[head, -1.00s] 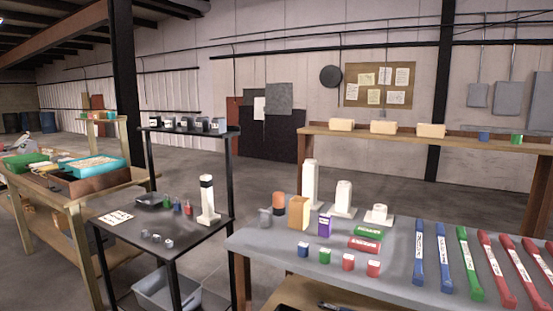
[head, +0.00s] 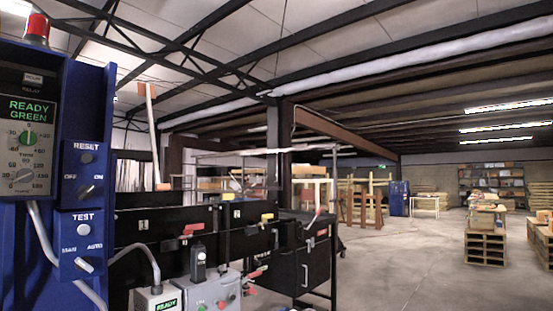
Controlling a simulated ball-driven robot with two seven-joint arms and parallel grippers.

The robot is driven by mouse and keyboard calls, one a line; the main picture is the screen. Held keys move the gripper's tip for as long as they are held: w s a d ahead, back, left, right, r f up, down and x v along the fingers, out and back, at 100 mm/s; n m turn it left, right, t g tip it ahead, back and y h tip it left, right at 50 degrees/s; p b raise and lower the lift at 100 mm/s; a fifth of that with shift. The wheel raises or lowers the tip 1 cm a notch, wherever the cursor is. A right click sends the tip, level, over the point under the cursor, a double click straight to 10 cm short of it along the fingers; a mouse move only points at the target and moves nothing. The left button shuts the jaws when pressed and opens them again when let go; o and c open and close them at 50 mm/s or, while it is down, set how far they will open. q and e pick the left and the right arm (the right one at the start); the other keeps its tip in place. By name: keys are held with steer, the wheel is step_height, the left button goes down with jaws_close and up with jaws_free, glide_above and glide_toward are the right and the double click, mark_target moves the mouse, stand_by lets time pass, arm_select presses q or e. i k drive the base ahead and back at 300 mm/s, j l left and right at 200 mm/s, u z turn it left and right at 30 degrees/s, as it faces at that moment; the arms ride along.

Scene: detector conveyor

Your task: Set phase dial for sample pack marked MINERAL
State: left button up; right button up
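A control unit (head: 40,200) with a grey face stands at the left edge in the head view. Its screen (head: 31,110) reads READY GREEN. Below it are a dial with a green pointer (head: 29,138) and a larger grey dial (head: 24,176), both with numbered scales. The small lettering is too blurred to tell which is the phase dial. No pack marked MINERAL can be made out. Neither gripper is in view.
A red lamp (head: 37,28) tops the blue cabinet. A black conveyor-like structure (head: 165,229) with coloured levers runs beside it. In front are a small READY box (head: 157,300) and a grey switch box (head: 210,290). Open concrete floor (head: 410,265) and pallet stacks (head: 486,240) lie to the right.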

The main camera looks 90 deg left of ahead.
mark_target(25, 175)
steer(key=u, duration=4.35)
steer(key=i+l+u, duration=0.15)
steer(key=l+u, duration=0.2)
steer(key=i+l+u, duration=0.1)
steer(key=l+u, duration=0.2)
